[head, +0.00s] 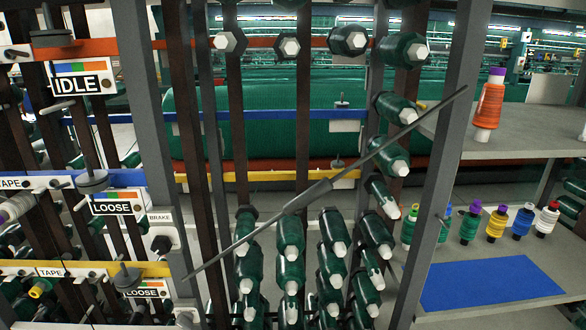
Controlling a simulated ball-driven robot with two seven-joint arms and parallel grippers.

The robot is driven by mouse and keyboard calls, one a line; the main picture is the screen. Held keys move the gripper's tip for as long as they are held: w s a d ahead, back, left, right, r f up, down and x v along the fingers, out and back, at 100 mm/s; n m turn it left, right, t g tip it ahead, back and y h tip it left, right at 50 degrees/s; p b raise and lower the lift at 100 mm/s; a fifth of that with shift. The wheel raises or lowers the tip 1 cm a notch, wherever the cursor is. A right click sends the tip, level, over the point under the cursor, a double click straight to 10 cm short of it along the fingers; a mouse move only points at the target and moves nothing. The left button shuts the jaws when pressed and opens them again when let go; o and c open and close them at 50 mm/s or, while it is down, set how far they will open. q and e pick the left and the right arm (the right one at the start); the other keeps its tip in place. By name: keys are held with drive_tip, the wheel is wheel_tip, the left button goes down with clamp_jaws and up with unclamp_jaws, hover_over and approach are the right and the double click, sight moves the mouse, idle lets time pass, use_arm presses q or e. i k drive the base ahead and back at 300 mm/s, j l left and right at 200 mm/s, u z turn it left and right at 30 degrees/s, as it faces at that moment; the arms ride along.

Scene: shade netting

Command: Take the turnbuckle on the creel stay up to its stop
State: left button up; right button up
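The creel stay (412,127) is a thin dark rod running diagonally between two grey uprights, from low left to high right. The turnbuckle (308,196) is the thicker grey sleeve near the middle of the stay. It stands in front of the green bobbins and is tilted along the rod. Its thread ends and any stop are too small to make out. Neither of my grippers shows in the head view, and nothing is seen touching the turnbuckle.
Grey uprights (153,150) and (440,160) flank the stay. Green bobbins (290,236) with pale tips crowd behind and below it. A brake knob box (162,240) sits on the left upright. Shelves (530,142) at right hold coloured spools and a blue mat (490,284).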

sight(295, 206)
drive_tip(key=k+l+u, duration=0.1)
drive_tip(key=l+u, duration=0.4)
drive_tip(key=k+l+u, duration=0.15)
drive_tip(key=l+u, duration=0.15)
drive_tip(key=u, duration=0.15)
